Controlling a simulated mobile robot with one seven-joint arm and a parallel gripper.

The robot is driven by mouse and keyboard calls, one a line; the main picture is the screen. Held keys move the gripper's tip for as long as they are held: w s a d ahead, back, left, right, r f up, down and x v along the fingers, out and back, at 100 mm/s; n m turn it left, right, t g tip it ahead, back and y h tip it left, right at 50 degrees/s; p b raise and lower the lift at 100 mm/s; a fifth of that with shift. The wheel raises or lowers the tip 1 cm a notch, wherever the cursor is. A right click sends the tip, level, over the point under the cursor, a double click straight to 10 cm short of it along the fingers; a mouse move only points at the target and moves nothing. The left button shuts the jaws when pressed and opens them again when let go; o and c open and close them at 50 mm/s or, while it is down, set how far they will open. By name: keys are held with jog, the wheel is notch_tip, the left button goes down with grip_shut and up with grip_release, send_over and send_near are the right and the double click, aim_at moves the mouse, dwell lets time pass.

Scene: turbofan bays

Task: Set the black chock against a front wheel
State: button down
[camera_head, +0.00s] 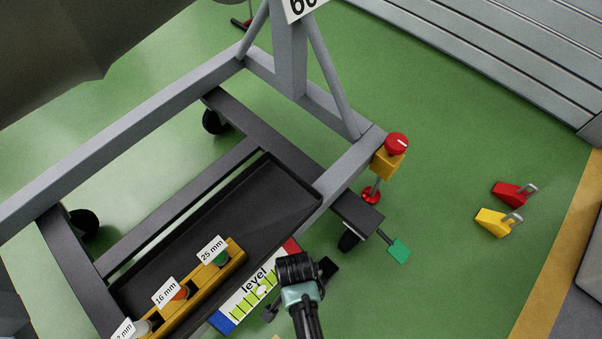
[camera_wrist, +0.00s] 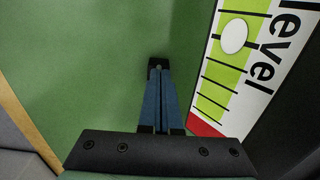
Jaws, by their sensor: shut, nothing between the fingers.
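I cannot make out a black chock for certain in either view. My gripper (camera_wrist: 158,70) is shut in the wrist view, its blue fingers together with dark tips and nothing visible between them, over green floor. In the head view my gripper (camera_head: 300,288) is seen from above beside the stand's near corner, and its fingers are hidden. A dark wheel (camera_head: 348,241) sits under that corner, close to my gripper, with a green pedal (camera_head: 398,250) beside it. Other dark wheels (camera_head: 214,121) stand under the frame.
A red chock (camera_head: 510,194) and a yellow chock (camera_head: 493,221) lie on open floor at right. A level board (camera_head: 255,292) is close beside my gripper. A black tray (camera_head: 250,195) holds a yellow rack (camera_head: 195,290). A red-topped yellow post (camera_head: 387,160) marks the corner.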

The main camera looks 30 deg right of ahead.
notch_tip(320, 180, down, 20)
jog(key=b, duration=1.3)
jog(key=shift+r+b, duration=0.15)
jog(key=shift+b, duration=0.2)
jog(key=shift+w+d+b, duration=0.2)
jog(key=shift+d+b, duration=0.2)
jog(key=shift+d, duration=0.2)
jog(key=shift+w+d+b, duration=0.2)
jog(key=shift+d+b, duration=0.15)
jog(key=shift+d, duration=0.2)
jog(key=shift+w+d+r+b, duration=0.1)
jog(key=shift+w+d+b, duration=0.1)
jog(key=shift+d, duration=0.2)
jog(key=shift+w+d+r+b, duration=0.1)
jog(key=shift+d+b, duration=0.1)
jog(key=shift+d, duration=0.2)
jog(key=shift+r, duration=0.1)
